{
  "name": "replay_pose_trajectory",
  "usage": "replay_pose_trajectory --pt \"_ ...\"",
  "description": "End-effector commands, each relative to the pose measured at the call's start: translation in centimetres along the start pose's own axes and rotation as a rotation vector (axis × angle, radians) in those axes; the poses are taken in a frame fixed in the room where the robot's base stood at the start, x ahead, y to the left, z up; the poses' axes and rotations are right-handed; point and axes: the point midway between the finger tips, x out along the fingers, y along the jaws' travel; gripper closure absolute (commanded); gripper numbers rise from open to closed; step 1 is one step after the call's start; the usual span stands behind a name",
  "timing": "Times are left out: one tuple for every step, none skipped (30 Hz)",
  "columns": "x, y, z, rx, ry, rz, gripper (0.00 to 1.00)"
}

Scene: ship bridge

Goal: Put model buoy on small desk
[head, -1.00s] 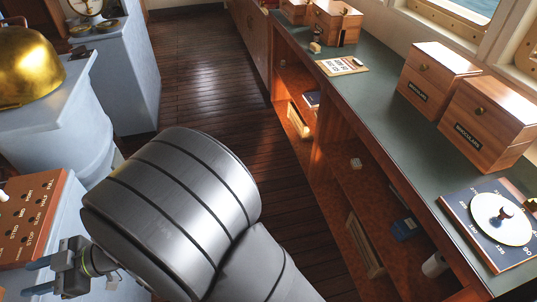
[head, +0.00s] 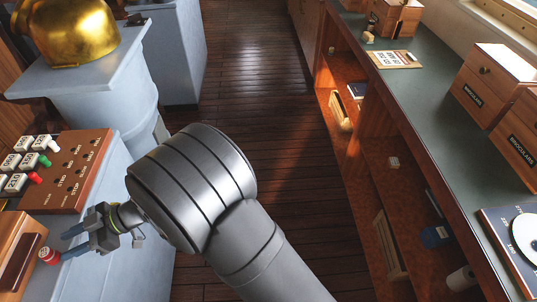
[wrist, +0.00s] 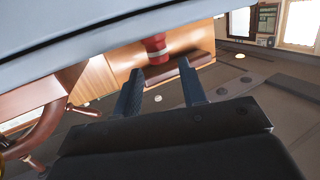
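The model buoy, a small red piece with a pale band (head: 49,256), is at the lower left of the head view, close to the fingertips of my gripper (head: 66,243). It also shows in the wrist view (wrist: 155,48), ahead of the gap between the two fingers. My gripper (wrist: 160,68) is open, with its blue-grey fingers apart and nothing seen between them. I cannot tell whether a finger touches the buoy. The buoy's base and what it stands on are unclear. I cannot tell which surface is the small desk.
A wooden box with a dark top (head: 20,258) is beside the buoy. A switch panel (head: 68,170) lies behind the gripper. A brass dome (head: 65,32) tops a pale pedestal. A long green-topped counter (head: 425,110) with wooden boxes runs along the right. The floor between is clear.

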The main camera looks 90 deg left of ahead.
Motion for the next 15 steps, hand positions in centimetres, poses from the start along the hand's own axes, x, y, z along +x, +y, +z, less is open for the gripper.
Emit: replay_pose_trajectory --pt "0.7 0.0 0.0 0.000 0.000 -0.002 0.62" --pt "1.0 0.0 0.0 0.000 0.000 -0.002 0.62" --pt "1.3 -0.1 0.0 0.000 0.000 -0.002 0.62" --pt "1.5 0.0 0.0 0.000 0.000 -0.001 0.62" --pt "1.6 0.0 0.0 0.000 0.000 -0.001 0.62" --pt "1.7 0.0 0.0 0.000 0.000 0.000 0.62" --pt "1.8 0.0 0.0 0.000 0.000 0.000 0.62" --pt "2.0 0.0 0.0 0.000 0.000 0.000 0.62" --pt "2.2 0.1 0.0 0.000 0.000 0.000 0.62" --pt "2.5 0.1 0.0 0.000 0.000 0.000 0.62" --pt "2.9 0.1 0.0 0.001 0.000 -0.001 0.62" --pt "3.5 0.1 0.0 0.001 0.000 -0.002 0.62" --pt "3.9 0.2 0.0 0.000 0.001 -0.002 0.62" --pt "4.4 0.2 0.0 0.000 0.001 -0.002 0.62" --pt "5.0 0.3 0.0 -0.001 0.000 -0.002 0.62"
